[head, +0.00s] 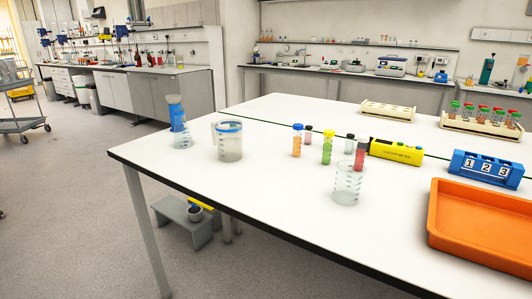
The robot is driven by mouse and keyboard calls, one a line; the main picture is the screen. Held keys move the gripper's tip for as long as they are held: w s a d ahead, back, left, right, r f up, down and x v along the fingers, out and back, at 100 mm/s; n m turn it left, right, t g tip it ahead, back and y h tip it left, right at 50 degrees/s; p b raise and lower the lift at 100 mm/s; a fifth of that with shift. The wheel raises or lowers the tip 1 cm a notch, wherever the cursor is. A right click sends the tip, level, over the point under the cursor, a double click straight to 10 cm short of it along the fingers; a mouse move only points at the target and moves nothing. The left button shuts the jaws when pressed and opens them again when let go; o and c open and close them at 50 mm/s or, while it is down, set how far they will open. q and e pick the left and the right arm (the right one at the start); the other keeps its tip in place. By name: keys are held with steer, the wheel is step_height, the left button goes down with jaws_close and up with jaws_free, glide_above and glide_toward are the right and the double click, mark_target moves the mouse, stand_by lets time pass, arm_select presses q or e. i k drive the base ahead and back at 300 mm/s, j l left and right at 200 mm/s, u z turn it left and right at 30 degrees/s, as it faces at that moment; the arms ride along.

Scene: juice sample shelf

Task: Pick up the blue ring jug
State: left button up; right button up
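The blue ring jug (229,146) stands upright on the white table (290,215), near the table's left end. It is a clear, frosted vessel with a blue band around its rim and a handle on its left side. Nothing touches it. Neither of my grippers shows in the head view.
Right of the jug stand tubes with orange (297,142) and green (327,148) contents. A yellow meter (396,151), a blue numbered rack (486,168) and an orange tray (484,222) lie further right. The table's front left is clear.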

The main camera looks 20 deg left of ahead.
mark_target(228, 132)
steer(key=i+j, duration=0.35)
steer(key=j, duration=0.15)
steer(key=i+j+u, duration=0.1)
steer(key=i+j, duration=0.2)
steer(key=j, duration=0.2)
